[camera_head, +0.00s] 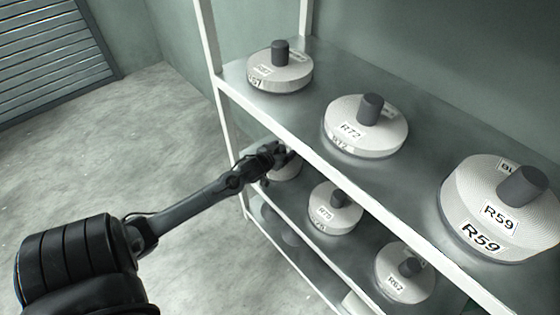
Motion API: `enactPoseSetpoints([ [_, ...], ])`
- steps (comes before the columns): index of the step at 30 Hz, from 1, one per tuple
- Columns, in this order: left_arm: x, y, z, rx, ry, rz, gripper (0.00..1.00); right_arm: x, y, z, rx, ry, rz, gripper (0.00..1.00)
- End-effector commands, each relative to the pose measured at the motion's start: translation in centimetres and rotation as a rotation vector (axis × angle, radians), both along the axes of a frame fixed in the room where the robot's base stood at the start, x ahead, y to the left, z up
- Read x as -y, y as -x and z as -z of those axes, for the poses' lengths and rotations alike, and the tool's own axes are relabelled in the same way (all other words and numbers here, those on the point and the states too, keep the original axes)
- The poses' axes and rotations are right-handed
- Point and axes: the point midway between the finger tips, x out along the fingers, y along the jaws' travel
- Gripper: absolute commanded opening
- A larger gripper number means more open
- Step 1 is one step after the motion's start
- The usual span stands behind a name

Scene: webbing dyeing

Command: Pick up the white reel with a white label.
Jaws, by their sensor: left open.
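White reels with white labels and dark knobs stand on a shelf rack. On the top shelf are the R67 reel (267,76), the R72 reel (340,125) and the R59 reel (470,200). On the shelf below are the R75 reel (325,217), the R62 reel (390,288) and a partly hidden reel (286,172) at the left end. My left gripper (284,154) is at that partly hidden reel, by its top. It is open. The gripper covers this reel's knob and label, and I cannot tell whether the fingers touch it. My right gripper is not in view.
The top shelf's white front edge (300,145) runs just above and beside my left gripper. A white upright post (206,35) stands at the rack's left end. Lower shelves hold more items in shadow. The concrete floor (130,130) on the left is clear.

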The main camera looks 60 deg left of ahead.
Motion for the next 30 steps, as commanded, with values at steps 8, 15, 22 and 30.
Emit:
enactPoseSetpoints([
  [8,0.0,0.0,0.0,0.000,0.000,0.000,0.41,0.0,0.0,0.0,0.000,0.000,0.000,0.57],
  [15,0.0,0.0,0.0,0.000,0.000,0.000,0.04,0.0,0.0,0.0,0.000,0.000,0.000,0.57],
  [22,0.0,0.0,-0.2,0.004,-0.002,0.000,0.00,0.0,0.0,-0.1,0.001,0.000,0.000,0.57],
  [30,0.0,0.0,-1.2,0.004,-0.002,0.000,0.00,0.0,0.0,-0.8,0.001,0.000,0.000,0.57],
])
